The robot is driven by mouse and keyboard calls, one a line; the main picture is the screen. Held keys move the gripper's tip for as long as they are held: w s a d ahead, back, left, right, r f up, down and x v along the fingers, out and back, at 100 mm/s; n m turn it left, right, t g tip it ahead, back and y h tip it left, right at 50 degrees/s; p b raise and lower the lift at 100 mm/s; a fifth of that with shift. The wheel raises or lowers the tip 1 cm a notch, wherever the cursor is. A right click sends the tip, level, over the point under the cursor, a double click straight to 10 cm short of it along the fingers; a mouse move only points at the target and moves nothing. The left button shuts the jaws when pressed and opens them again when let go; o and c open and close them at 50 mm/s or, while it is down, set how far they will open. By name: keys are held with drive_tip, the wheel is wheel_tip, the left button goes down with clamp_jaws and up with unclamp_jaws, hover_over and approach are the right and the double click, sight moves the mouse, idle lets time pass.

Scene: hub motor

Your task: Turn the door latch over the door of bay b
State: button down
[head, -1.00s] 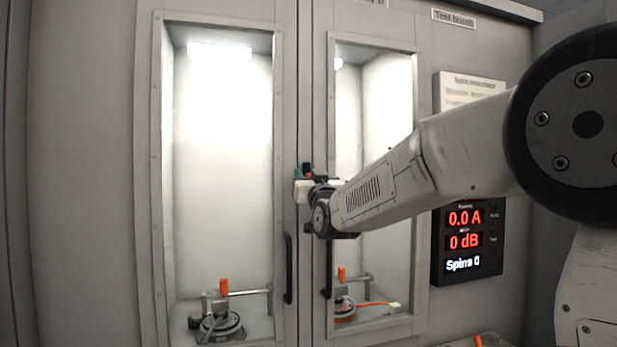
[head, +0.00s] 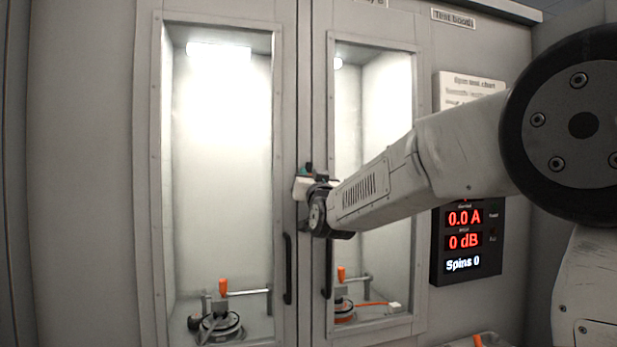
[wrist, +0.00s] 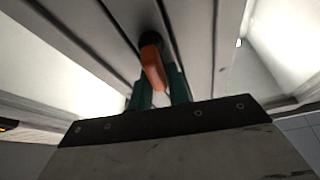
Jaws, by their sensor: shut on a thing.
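The door latch (wrist: 153,66) is an orange lever on a dark round pivot, seen in the wrist view against the grey door frame. My gripper (wrist: 162,84) has green fingers, one on each side of the orange lever, and is shut on it. In the head view my gripper (head: 306,171) is at the frame strip between the two glazed doors, and my wrist hides the latch there. The right door (head: 420,180) has a cut-off label above it, ending in what looks like B. It appears closed, with my arm across its window.
The left door (head: 146,180) appears closed, with a black handle (head: 288,268); another black handle (head: 328,268) is on the right door. A motor rig (head: 220,325) stands behind the left glass. A red-digit display panel (head: 465,240) is at the right.

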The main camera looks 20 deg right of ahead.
drive_tip(key=shift+d+f+m+g+h, duration=0.45)
drive_tip(key=shift+m+g+h, duration=0.5)
drive_tip(key=shift+m, duration=2.4)
drive_tip(key=shift+d+f+m+g+h, duration=0.45)
drive_tip(key=shift+m+g+h, duration=0.5)
drive_tip(key=shift+m, duration=2.35)
drive_tip(key=shift+d+f+m+g+h, duration=0.3)
drive_tip(key=shift+f+m+g+h, duration=0.5)
drive_tip(key=shift+m, duration=2.55)
drive_tip(key=shift+r, duration=0.15)
drive_tip(key=c, duration=1.4)
unclamp_jaws()
drive_tip(key=shift+c, duration=0.2)
drive_tip(key=v, duration=0.7)
drive_tip(key=shift+s+a, duration=0.25)
drive_tip(key=shift+s, duration=0.1)
